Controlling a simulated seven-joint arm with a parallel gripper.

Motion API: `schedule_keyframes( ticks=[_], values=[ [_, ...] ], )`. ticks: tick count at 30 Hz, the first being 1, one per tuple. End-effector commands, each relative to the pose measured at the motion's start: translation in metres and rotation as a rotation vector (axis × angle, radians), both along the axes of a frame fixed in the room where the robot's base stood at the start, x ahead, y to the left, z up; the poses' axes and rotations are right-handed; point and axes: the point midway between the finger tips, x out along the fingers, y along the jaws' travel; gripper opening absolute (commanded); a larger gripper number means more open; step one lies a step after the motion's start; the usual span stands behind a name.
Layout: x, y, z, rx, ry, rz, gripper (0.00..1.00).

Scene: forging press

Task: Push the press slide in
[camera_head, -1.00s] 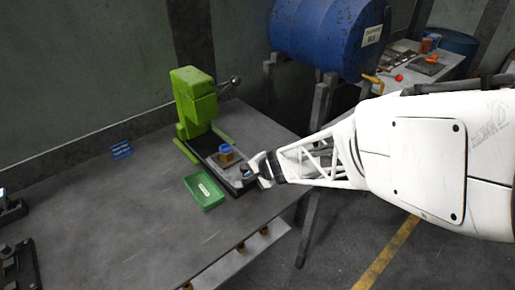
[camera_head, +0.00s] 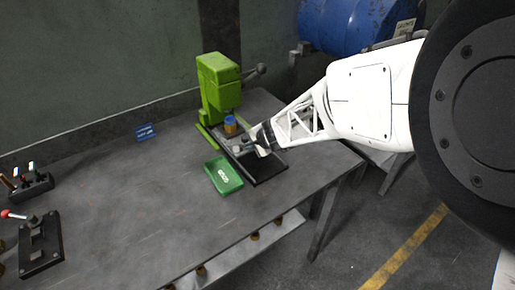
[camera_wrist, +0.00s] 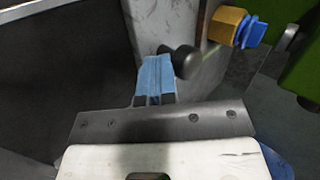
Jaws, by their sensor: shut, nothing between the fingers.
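The green press (camera_head: 218,85) stands on the table, with a dark base rail reaching toward the front right. The press slide (camera_wrist: 165,22) is a light grey plate, with a brass and blue piece (camera_head: 230,125) on it close to the press column. The slide's round dark knob (camera_wrist: 186,62) shows in the wrist view. My gripper (camera_head: 251,142) is over the rail at the slide's outer end. In the wrist view its closed bluish fingers (camera_wrist: 156,66) are beside the knob and against or very near the slide; exact contact is unclear. The arm partly hides the slide in the head view.
A green tray (camera_head: 223,176) lies just in front of the rail. A blue card (camera_head: 146,132) lies at the back. Lever boxes (camera_head: 38,245) stand at the left. A blue drum (camera_head: 345,22) is behind. The table's middle is clear.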

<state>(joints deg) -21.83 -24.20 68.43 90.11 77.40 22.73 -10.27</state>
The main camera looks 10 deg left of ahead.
Motion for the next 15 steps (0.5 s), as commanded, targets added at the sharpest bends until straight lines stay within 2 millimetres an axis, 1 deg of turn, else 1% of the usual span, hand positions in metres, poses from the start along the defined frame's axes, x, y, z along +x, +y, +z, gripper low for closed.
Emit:
schedule_keyframes(
  ticks=[3,6,15],
  values=[
    [0.008,0.009,-0.001,0.0,0.001,0.002,0.0],
    [0.013,0.014,0.0,0.001,-0.001,0.001,0.0],
    [0.016,0.017,0.001,0.001,-0.002,-0.001,0.0]
  ],
)
